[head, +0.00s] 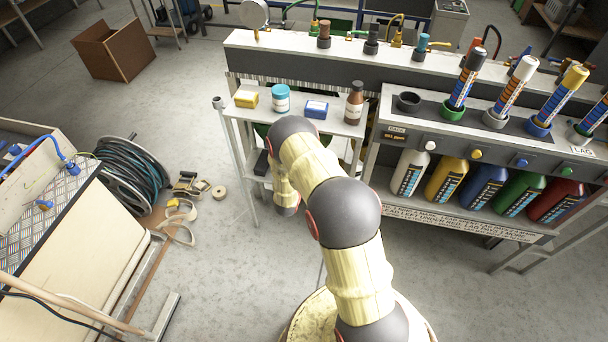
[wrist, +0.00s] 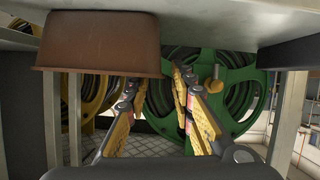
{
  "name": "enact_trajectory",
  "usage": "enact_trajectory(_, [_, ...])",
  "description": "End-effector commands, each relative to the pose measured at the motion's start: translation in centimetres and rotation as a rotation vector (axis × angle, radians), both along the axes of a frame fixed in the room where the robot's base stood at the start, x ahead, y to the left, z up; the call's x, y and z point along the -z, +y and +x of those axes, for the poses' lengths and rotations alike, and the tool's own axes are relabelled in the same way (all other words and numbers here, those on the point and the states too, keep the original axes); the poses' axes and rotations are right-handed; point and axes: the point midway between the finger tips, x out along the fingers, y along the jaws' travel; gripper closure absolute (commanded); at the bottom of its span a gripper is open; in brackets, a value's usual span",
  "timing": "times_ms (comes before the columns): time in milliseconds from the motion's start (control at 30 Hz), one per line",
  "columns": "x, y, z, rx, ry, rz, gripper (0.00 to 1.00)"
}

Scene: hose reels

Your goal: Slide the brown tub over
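The brown tub (wrist: 100,42) shows at the upper left of the wrist view, against a pale flat surface (wrist: 225,20) along the top of the picture. Its wider rim points down in the picture; the view may be upside down. My gripper (wrist: 155,88) is open, with two yellow-padded fingers apart and nothing between them. The left finger is close to the tub's right rim corner; I cannot tell if they touch. In the head view my arm hides the gripper, and the tub is not visible.
A green hose reel (wrist: 220,95) and a yellow one (wrist: 95,95) stand behind the fingers. A pale upright (wrist: 288,115) is at right. In the head view, a small table (head: 300,129) holds a yellow box (head: 246,98), blue-lidded jar (head: 281,98), blue box (head: 316,109) and brown bottle (head: 354,103).

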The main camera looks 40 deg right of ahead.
Motion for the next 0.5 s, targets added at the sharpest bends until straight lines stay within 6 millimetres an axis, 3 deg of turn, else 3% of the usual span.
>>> enact_trajectory(200, [1.2, -2.1, 1.6, 0.002, -0.002, 0.0, 0.76])
enact_trajectory(500, [1.5, -2.8, 2.2, -0.001, 0.001, 0.001, 0.76])
